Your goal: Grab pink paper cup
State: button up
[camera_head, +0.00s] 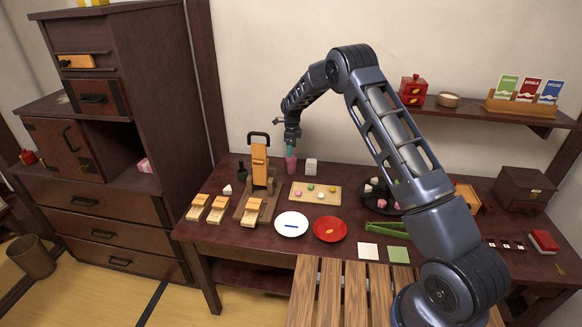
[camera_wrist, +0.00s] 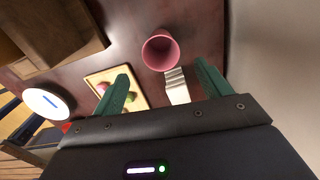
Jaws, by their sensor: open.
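The pink paper cup (camera_head: 291,165) stands on the dark wooden table near the wall, behind the tray of sweets. In the wrist view the pink cup (camera_wrist: 160,52) shows its open rim, ahead of my gripper and between the lines of its two fingers. My gripper (camera_head: 290,147) hangs just above the cup in the head view, its green fingers overlapping the cup's top there. In the wrist view my gripper (camera_wrist: 163,75) has its green fingers spread wide and nothing between them. I cannot tell whether a finger touches the cup.
A white block-like item (camera_head: 311,166) stands close right of the cup. A tray with sweets (camera_head: 298,199) lies in front. A wooden stand with a black handle (camera_head: 259,160) and a dark bottle (camera_head: 242,171) are to the left. The wall is close behind.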

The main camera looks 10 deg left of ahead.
aim_at(291, 166)
jog(key=shift+a+f, duration=0.25)
jog(key=shift+f, duration=0.4)
jog(key=shift+w+f, duration=0.15)
jog(key=shift+f, duration=5)
jog(key=c, duration=1.1)
